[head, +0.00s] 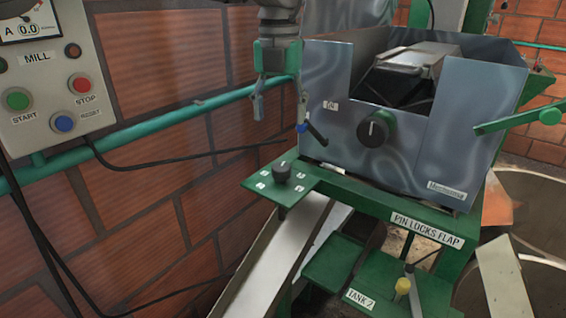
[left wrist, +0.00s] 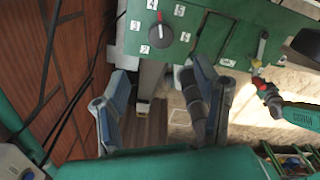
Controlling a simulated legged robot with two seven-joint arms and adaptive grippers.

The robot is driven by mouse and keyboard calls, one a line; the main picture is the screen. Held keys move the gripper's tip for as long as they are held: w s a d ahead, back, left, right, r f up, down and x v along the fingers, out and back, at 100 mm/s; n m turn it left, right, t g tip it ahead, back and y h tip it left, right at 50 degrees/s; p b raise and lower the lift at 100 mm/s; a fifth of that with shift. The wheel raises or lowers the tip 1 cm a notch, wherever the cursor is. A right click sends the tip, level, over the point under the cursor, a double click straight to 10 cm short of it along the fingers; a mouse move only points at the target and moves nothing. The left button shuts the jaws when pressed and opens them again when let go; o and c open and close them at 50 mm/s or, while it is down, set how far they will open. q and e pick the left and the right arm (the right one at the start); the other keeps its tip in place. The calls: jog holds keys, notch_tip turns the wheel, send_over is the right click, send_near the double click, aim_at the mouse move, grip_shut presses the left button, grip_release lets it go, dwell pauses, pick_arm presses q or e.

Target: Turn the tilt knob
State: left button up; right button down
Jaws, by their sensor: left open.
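A black round knob (head: 282,172) stands on a green plate with small numbered labels, at the middle of the head view. It also shows at the top of the left wrist view (left wrist: 161,35), with a red mark at its rim. A larger black knob (head: 377,128) sits on the front of the grey metal box. No readable label tells me which is the tilt knob. My left gripper (head: 280,118) is open and empty, above the numbered plate in the head view and left of the box. Its two fingers (left wrist: 157,92) are spread apart in the wrist view, touching neither knob.
A dark lever with a blue joint (head: 312,131) is close beside my left fingers. The grey box (head: 340,85) stands right. A green bar (head: 515,122) juts in at far right.

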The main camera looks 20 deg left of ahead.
aim_at(281, 166)
pick_arm(q)
jog(key=f, duration=1)
jog(key=shift+w+d+f, duration=0.2)
jog(key=shift+f, duration=0.05)
jog(key=shift+s+f, duration=0.1)
jog(key=shift+f, duration=0.3)
jog(key=shift+a+f, duration=0.15)
jog(key=shift+f, duration=0.4)
jog(key=c, duration=1.1)
